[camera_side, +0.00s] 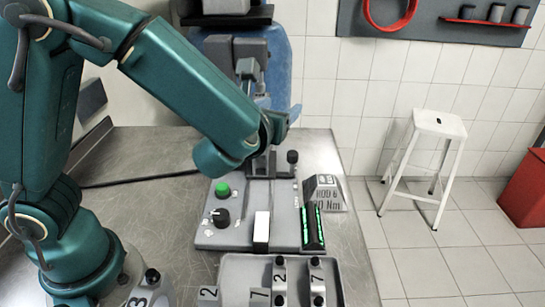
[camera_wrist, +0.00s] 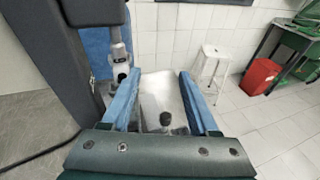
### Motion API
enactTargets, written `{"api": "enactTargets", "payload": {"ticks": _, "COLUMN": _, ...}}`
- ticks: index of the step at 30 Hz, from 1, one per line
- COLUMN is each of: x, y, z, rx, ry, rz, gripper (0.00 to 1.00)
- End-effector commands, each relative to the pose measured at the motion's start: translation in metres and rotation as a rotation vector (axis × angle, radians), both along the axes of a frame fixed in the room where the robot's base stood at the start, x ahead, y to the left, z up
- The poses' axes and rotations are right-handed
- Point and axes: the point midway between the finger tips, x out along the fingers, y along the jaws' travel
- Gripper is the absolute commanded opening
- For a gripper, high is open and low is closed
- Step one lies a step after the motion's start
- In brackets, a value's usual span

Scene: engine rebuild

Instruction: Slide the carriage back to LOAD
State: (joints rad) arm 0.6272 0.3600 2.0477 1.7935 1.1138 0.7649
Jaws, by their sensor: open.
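My gripper (camera_wrist: 160,76) is open in the wrist view, with its two blue fingers apart and nothing clasped. A black knob (camera_wrist: 165,118) shows low between the fingers; I cannot tell how far below them it is. In the side view a black knob (camera_side: 292,157) stands upright at the far end of the grey machine base, just right of my wrist. My forearm and wrist cover much of that area, and the fingers are not clear there. The carriage is not clearly distinguishable, and no LOAD mark is readable.
The base carries a green button (camera_side: 222,189), a black dial (camera_side: 221,217), a white block (camera_side: 261,230) and a green-lit bar (camera_side: 313,228). A sign (camera_side: 325,190) stands at right. A grey tray (camera_side: 235,264) with numbered parts lies in front. A dark column (camera_wrist: 60,55) rises close at left.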

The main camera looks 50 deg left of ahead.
Motion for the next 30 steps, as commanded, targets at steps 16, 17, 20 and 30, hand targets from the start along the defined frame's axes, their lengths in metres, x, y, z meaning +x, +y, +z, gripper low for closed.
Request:
{"api": "enactTargets", "payload": {"ticks": 16, "x": 0.003, "y": -0.015, "z": -0.013, "rx": -0.111, "ry": 0.172, "rz": -0.072, "gripper": 0.61}}
{"api": "enactTargets", "payload": {"ticks": 17, "x": 0.003, "y": -0.015, "z": -0.016, "rx": -0.11, "ry": 0.171, "rz": -0.072, "gripper": 0.61}}
{"api": "enactTargets", "payload": {"ticks": 20, "x": 0.002, "y": -0.015, "z": -0.031, "rx": -0.108, "ry": 0.174, "rz": -0.073, "gripper": 0.61}}
{"api": "enactTargets", "payload": {"ticks": 30, "x": 0.002, "y": -0.015, "z": -0.087, "rx": -0.108, "ry": 0.173, "rz": -0.073, "gripper": 0.61}}
